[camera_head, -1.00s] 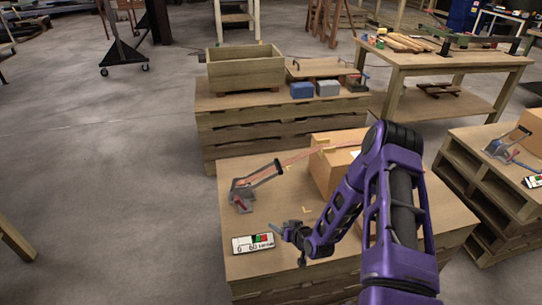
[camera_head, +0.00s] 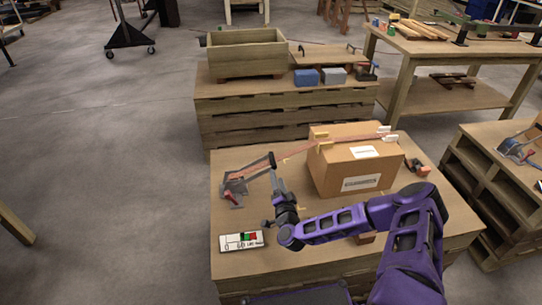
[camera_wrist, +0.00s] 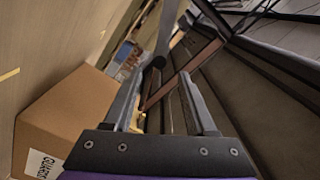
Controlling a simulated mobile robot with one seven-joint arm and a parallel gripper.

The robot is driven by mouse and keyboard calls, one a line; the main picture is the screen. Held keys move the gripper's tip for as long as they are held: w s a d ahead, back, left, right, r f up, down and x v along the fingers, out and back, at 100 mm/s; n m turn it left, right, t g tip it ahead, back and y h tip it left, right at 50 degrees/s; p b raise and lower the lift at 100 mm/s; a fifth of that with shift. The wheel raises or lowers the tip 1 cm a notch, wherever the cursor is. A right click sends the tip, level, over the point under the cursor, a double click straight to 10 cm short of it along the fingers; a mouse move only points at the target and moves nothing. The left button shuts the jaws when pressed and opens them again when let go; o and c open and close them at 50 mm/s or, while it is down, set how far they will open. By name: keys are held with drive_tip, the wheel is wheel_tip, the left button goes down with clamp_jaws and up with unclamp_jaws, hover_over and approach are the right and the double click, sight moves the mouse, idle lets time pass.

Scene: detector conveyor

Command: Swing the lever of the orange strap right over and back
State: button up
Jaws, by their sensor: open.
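The orange strap (camera_head: 300,147) runs from a ratchet (camera_head: 234,190) on the left of the near table across to a cardboard box and over its top. The ratchet's grey lever (camera_head: 257,169) is raised at a slant, its dark end up and to the right. My gripper (camera_head: 275,180) is open, just in front of the lever's end. In the wrist view the open fingers (camera_wrist: 160,78) are spread, with the strap (camera_wrist: 185,68) crossing behind them. A grey bar with a dark end, seemingly the lever (camera_wrist: 167,30), shows beyond the fingertips. I cannot tell whether they touch.
The cardboard box (camera_head: 352,178) stands right of the gripper and also shows in the wrist view (camera_wrist: 62,112). A sign with green and red marks (camera_head: 242,241) lies at the front left of the table. A wooden crate (camera_head: 246,58) stands on the bench behind.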

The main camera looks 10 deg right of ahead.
sight(271, 155)
drive_tip(key=w+b, duration=0.1)
drive_tip(key=w, duration=1.2)
drive_tip(key=shift+w+b, duration=0.35)
drive_tip(key=shift+b, duration=0.05)
clamp_jaws()
idle(0.6)
